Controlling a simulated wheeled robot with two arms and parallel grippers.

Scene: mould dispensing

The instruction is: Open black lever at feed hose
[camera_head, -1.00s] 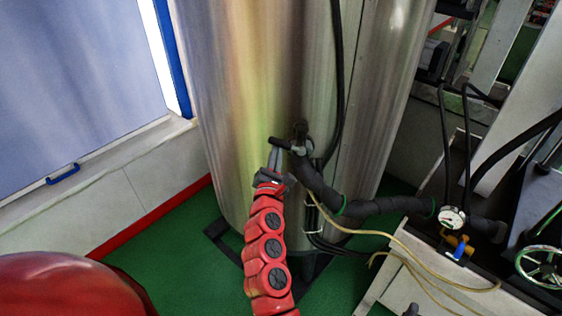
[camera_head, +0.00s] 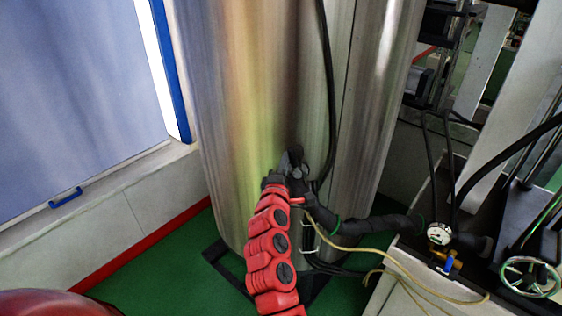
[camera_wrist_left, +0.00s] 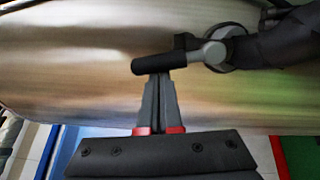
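The black lever (camera_wrist_left: 165,65) at the feed hose lies across the wrist view, its free end to the left and its grey pivot (camera_wrist_left: 211,52) to the right. My left gripper (camera_wrist_left: 158,82) has its two grey fingers close together, end-on to the lever. The fingertips meet the lever's near edge in the picture; I cannot tell whether they press on it. In the head view the left gripper (camera_head: 283,162) is at the valve (camera_head: 299,170), and the lever is hard to make out there. The black feed hose (camera_head: 374,227) runs right from the valve. My right gripper is not in view.
The tall steel tank (camera_head: 240,110) stands close behind the gripper. A yellowish thin hose (camera_head: 395,263) and a pressure gauge (camera_head: 438,234) are at the right. A green handwheel (camera_head: 530,277) is at the far right. Green floor (camera_head: 165,260) is clear at the left.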

